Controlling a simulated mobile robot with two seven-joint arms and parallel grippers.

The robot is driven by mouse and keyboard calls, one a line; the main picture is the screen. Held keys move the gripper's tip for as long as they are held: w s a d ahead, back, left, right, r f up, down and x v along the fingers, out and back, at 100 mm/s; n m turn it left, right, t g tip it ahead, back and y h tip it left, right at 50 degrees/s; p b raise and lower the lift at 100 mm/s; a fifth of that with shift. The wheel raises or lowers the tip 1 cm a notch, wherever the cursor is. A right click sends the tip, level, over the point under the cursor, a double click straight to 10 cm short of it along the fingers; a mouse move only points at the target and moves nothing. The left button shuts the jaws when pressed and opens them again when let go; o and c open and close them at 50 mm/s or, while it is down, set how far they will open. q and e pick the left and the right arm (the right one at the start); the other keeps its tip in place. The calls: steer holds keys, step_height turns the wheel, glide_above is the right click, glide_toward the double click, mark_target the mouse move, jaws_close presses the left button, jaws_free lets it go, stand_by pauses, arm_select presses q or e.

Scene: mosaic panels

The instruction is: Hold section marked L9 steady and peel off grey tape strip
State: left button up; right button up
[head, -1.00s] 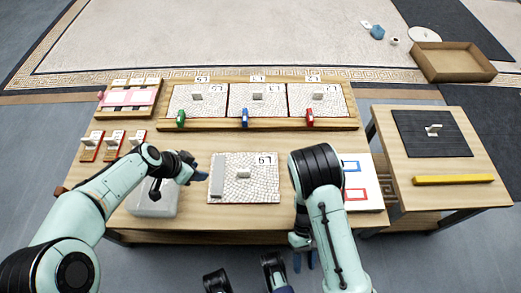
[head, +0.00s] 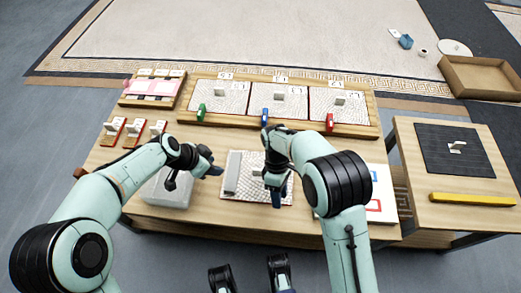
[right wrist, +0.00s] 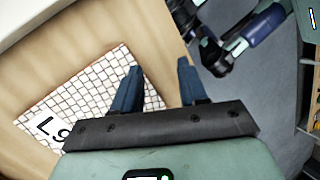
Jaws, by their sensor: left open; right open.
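The section marked L9 (head: 252,187) is a white cracked-mosaic panel lying flat at the table's front middle. The grey tape strip (head: 232,172) lies along its left edge. My right gripper (head: 277,197) is open above the section's right part and hides its label in the head view. In the right wrist view the section (right wrist: 92,92) with its L9 label (right wrist: 50,130) lies beyond the open fingers (right wrist: 158,80); the tape strip is not visible there. My left gripper (head: 214,168) is open and empty, just left of the tape strip.
A pale grey bin (head: 168,192) stands under my left forearm. A wooden rack (head: 365,130) with several panels and coloured clips lies behind. A white sheet with red and blue frames (head: 383,190) is partly behind my right arm. A side table (head: 412,190) stands right.

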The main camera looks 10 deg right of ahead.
mark_target(260, 170)
steer(key=w+a+r+n+t, duration=0.3)
steer(key=w+r+t, duration=0.2)
steer(key=w+r, duration=0.5)
steer(key=f, duration=0.5)
steer(key=w+f, duration=0.1)
steer(key=f, duration=0.4)
steer(key=w+f, duration=0.1)
steer(key=f, duration=0.4)
steer(key=shift+a+f, duration=0.15)
jaws_close()
